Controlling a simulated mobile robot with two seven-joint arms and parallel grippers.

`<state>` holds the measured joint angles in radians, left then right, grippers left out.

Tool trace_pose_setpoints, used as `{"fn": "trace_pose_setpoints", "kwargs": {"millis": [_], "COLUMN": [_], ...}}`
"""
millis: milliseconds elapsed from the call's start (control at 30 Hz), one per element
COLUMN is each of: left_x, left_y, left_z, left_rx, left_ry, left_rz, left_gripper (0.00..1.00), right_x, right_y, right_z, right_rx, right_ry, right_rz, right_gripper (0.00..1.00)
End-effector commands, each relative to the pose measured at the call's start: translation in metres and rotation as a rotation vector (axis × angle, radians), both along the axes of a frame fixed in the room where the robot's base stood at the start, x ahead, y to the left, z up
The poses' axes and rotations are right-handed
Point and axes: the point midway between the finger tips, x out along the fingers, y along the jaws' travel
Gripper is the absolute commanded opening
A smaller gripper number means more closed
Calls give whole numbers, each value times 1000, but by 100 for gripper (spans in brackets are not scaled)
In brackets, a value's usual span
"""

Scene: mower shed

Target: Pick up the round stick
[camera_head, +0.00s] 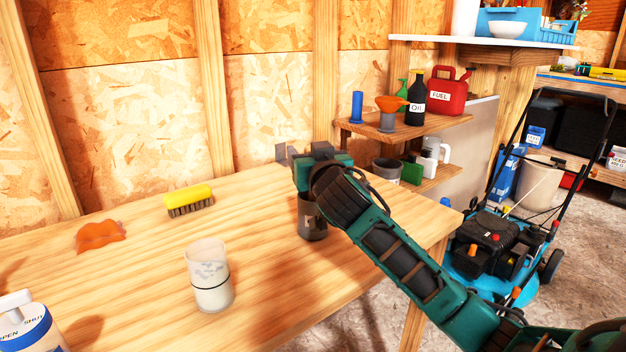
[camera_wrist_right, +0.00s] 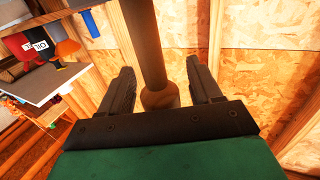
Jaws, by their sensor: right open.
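In the right wrist view a dark brown round stick (camera_wrist_right: 146,42) with a rounded knob at its near end passes between the two fingers. My right gripper (camera_wrist_right: 160,88) is open around the stick, with gaps on both sides. In the head view the right gripper (camera_head: 287,154) is over the far right part of the table, its grey fingers pointing left. The stick is not clearly visible there. A dark grey cup (camera_head: 313,225) stands below the gripper, partly hidden by my right arm. I cannot tell whether the stick stands in it. My left gripper is not in view.
The wooden table (camera_head: 150,265) holds a yellow brush (camera_head: 189,199), an orange piece (camera_head: 99,235), a clear cup (camera_head: 209,275) and a white bottle (camera_head: 30,325). A shelf (camera_head: 430,128) with an oil bottle (camera_head: 415,100) and fuel can (camera_head: 449,91) stands beyond. A mower (camera_head: 490,245) is right.

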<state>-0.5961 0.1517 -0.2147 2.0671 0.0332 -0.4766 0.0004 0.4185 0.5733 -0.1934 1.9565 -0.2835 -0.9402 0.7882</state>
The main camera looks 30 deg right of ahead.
Motion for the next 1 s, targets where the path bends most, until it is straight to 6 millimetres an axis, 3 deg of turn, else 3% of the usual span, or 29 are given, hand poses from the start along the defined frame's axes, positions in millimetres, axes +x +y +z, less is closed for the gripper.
{"fn": "trace_pose_setpoints", "kwargs": {"millis": [267, 833, 1000], "left_x": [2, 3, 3], "left_y": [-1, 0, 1], "left_z": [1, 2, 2], "left_rx": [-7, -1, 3], "left_ry": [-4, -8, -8], "left_rz": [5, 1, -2], "left_gripper": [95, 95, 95], "right_x": [2, 2, 2], "right_y": [-1, 0, 0], "right_z": [0, 0, 0], "right_rx": [0, 0, 0], "right_ry": [1, 1, 1], "right_rz": [1, 1, 1], "right_gripper": [63, 8, 8]}}
